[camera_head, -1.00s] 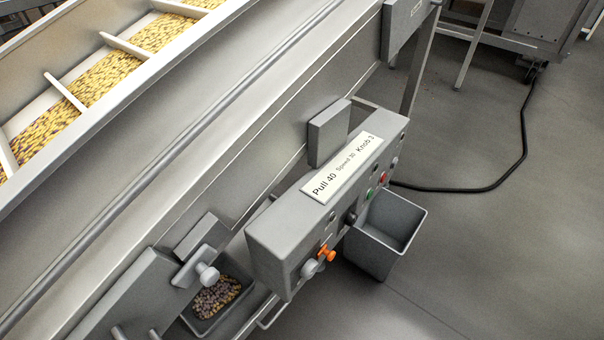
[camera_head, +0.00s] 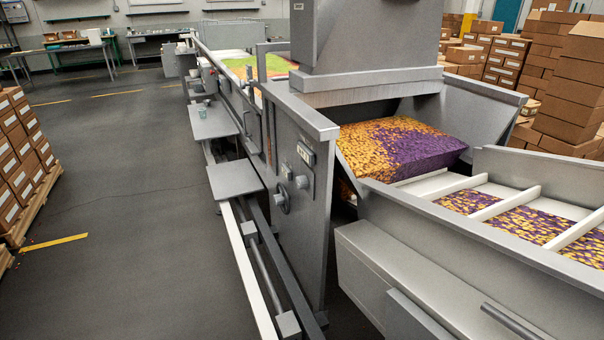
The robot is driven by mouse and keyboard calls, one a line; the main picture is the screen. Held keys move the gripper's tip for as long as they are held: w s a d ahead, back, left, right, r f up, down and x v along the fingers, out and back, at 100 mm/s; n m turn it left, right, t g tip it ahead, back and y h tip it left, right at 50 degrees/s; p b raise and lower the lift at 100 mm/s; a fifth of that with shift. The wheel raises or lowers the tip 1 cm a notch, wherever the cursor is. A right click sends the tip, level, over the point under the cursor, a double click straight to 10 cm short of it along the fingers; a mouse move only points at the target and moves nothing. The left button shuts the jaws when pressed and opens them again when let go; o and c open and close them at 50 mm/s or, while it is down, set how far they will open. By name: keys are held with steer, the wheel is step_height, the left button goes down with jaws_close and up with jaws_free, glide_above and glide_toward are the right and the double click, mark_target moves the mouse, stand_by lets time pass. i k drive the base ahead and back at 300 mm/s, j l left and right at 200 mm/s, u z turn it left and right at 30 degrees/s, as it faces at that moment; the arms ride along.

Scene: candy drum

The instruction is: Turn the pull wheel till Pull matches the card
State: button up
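A grey upright machine panel (camera_head: 297,225) stands at the middle of the head view. On its face is a small display plate (camera_head: 306,153), too small to read. Below it is a round grey knob (camera_head: 302,182), and to the left a dark round wheel (camera_head: 283,196) seen nearly edge-on. I cannot tell which of these is the pull wheel. The card is out of view now; a second ago it read Pull 40, Speed 30, Knob 3. My gripper is not in view.
A purple and yellow candy mass (camera_head: 400,147) lies in the hopper behind the panel. Grey shelves (camera_head: 234,179) and rails jut out on the panel's left. Stacked cartons (camera_head: 22,150) on a pallet stand at far left. The floor (camera_head: 120,190) between is clear.

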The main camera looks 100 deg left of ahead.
mark_target(281, 199)
steer(key=u, duration=2.7)
steer(key=i+j+u, duration=0.7)
steer(key=i, duration=0.2)
